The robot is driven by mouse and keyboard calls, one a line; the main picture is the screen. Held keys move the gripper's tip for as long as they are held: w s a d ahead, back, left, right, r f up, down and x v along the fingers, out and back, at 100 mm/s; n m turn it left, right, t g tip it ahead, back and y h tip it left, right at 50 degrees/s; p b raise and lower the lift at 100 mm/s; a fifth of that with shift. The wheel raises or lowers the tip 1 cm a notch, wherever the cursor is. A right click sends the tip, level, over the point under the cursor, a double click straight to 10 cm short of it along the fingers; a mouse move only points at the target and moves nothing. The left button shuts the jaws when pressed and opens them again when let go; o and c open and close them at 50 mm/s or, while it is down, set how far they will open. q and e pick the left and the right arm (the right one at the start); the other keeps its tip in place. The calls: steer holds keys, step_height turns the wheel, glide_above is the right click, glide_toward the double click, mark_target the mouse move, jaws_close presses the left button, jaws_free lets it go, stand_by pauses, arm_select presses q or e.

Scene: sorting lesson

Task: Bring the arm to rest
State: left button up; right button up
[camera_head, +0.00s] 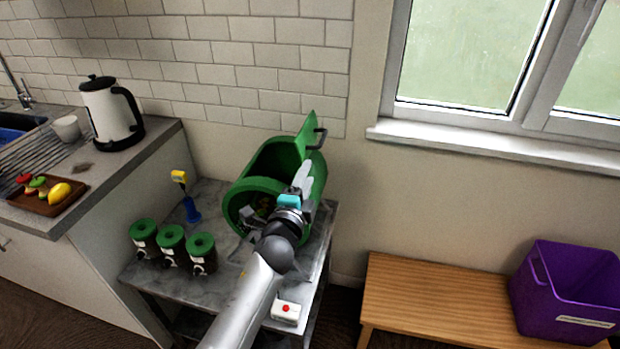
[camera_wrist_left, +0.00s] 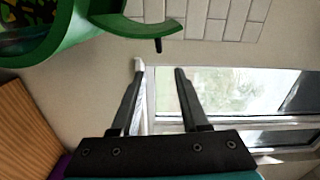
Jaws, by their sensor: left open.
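My left gripper (camera_head: 301,180) is at the right front of a green drum-shaped bin (camera_head: 246,188) on the small grey table. In the left wrist view the gripper (camera_wrist_left: 158,67) has its fingers spread, with nothing between them; wall and window show behind. The bin's round front is open, with some small coloured pieces inside, partly hidden by my wrist. A green flap with a dark handle (camera_head: 320,138) stands up at its top. The bin (camera_wrist_left: 68,35) also shows at the upper left of the left wrist view, apart from the fingers. My right gripper is not in view.
Several items share the grey table (camera_head: 207,273): green-lidded jars (camera_head: 171,244), a blue-and-yellow item (camera_head: 188,196) and a white box with a red button (camera_head: 286,312). A counter with a kettle (camera_head: 111,114) is left. A wooden bench (camera_head: 425,298) holds a purple crate (camera_head: 540,305) right.

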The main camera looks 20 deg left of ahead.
arm_select(q)
steer(key=shift+w, duration=0.1)
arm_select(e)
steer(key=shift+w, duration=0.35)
